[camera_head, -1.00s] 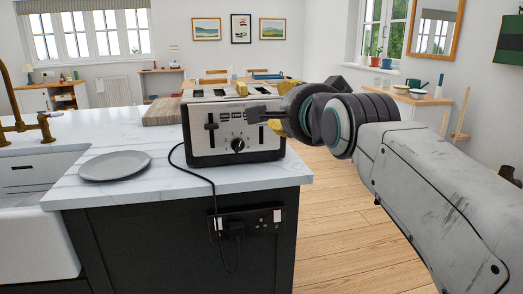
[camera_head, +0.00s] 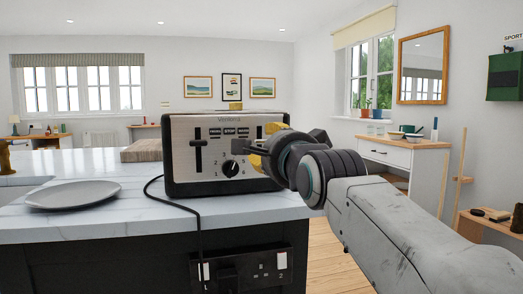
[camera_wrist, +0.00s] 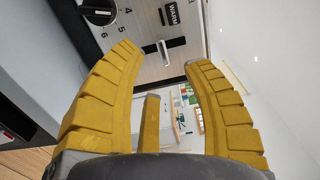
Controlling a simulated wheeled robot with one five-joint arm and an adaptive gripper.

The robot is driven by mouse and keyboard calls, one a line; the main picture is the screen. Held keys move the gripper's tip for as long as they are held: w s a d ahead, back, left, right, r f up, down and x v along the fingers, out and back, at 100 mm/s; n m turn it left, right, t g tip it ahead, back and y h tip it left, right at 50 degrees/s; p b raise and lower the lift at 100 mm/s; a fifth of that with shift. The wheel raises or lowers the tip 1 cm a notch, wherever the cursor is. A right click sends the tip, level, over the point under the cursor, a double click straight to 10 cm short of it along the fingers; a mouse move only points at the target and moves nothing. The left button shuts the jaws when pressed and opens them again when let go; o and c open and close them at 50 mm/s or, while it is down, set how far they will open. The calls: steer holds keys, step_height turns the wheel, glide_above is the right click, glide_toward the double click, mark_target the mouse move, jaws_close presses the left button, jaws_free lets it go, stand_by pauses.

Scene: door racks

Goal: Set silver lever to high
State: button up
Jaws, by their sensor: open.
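A silver toaster (camera_head: 214,180) with black trim stands on the white worktop. Its front has a black lever (camera_head: 198,146) in a vertical slot at the left, a row of buttons and a round dial (camera_head: 234,169). My gripper (camera_head: 257,150) is at the right part of the front and covers much of that side. In the wrist view, its yellow fingers (camera_wrist: 164,58) are spread apart with nothing held between them. A silver lever bar (camera_wrist: 164,52) across a dark slot shows between and just beyond the fingertips, beside a WARM button (camera_wrist: 171,14). Contact cannot be told.
A grey plate (camera_head: 74,195) lies left of the toaster, and a wooden board (camera_head: 141,151) lies behind it. A black cord (camera_head: 176,196) runs from the toaster over the counter edge to a socket panel (camera_head: 252,268). A white cabinet (camera_head: 402,163) stands at the back right.

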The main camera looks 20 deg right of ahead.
steer(key=shift+w, duration=3)
steer(key=shift+o, duration=0.2)
jaws_close()
